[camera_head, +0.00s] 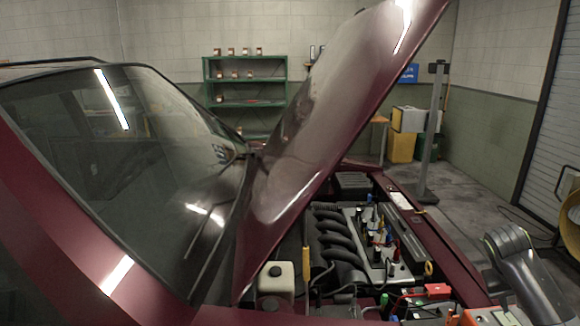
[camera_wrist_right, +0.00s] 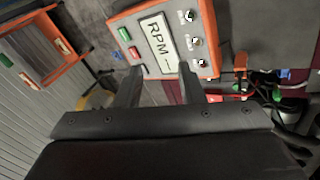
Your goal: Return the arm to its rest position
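My right gripper (camera_wrist_right: 160,82) shows in the right wrist view with its two dark fingers apart and nothing clearly held between them. Just beyond the fingertips is an orange-edged grey box (camera_wrist_right: 138,22) with an RPM display, buttons and knobs; I cannot tell whether the fingers touch it. In the head view my right arm (camera_head: 528,275) hangs at the lower right, above the front edge of the engine bay, near an orange-edged box (camera_head: 482,317). Its fingertips are not clear there. My left arm and gripper do not show.
A maroon car fills the left, its hood (camera_head: 330,110) raised over an open engine bay (camera_head: 345,265) with cables and clips. A grey post stand (camera_head: 432,130) and a green shelf (camera_head: 245,103) stand behind. Open floor (camera_head: 465,190) lies right of the car. A second orange-edged box (camera_wrist_right: 42,48) is at the wrist view's upper left.

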